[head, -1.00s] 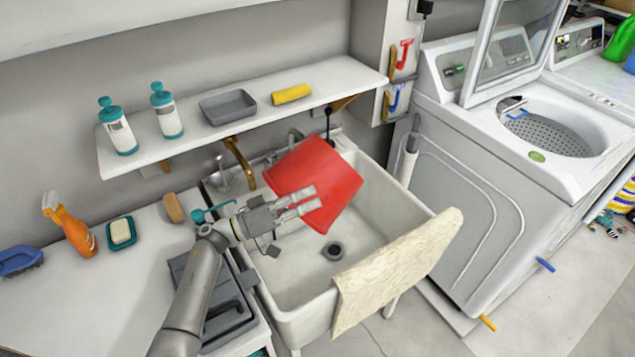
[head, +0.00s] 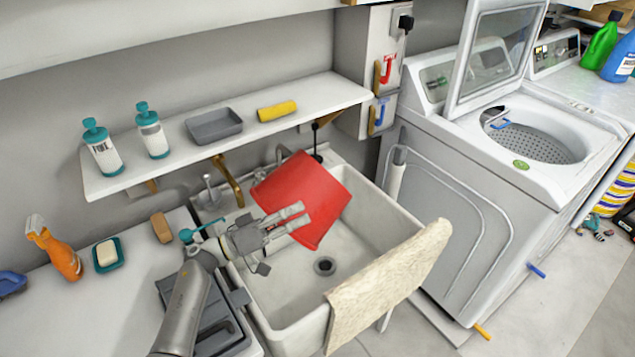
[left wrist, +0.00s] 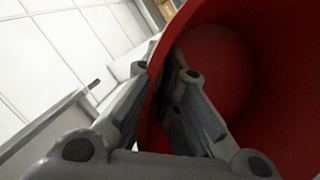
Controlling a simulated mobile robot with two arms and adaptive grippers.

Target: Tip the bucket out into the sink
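The red bucket (head: 302,192) is held tilted in the air over the white sink (head: 372,215). Its mouth does not show in the head view. My left gripper (head: 298,215) is shut on the bucket's wall near the rim. In the left wrist view one finger of the gripper (left wrist: 160,95) is inside the bucket (left wrist: 270,70) and the other is outside. The part of the inside that shows looks plain red, with no contents visible. The sink's drain (head: 325,265) lies below the bucket. My right gripper is not in view.
A shelf (head: 110,180) with bottles, a grey tray (head: 214,125) and a yellow roll (head: 277,111) hangs behind the sink. A brass tap (head: 228,178) stands at the sink's back. A beige towel (head: 390,285) hangs over the front rim. A washing machine (head: 470,200) stands at right.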

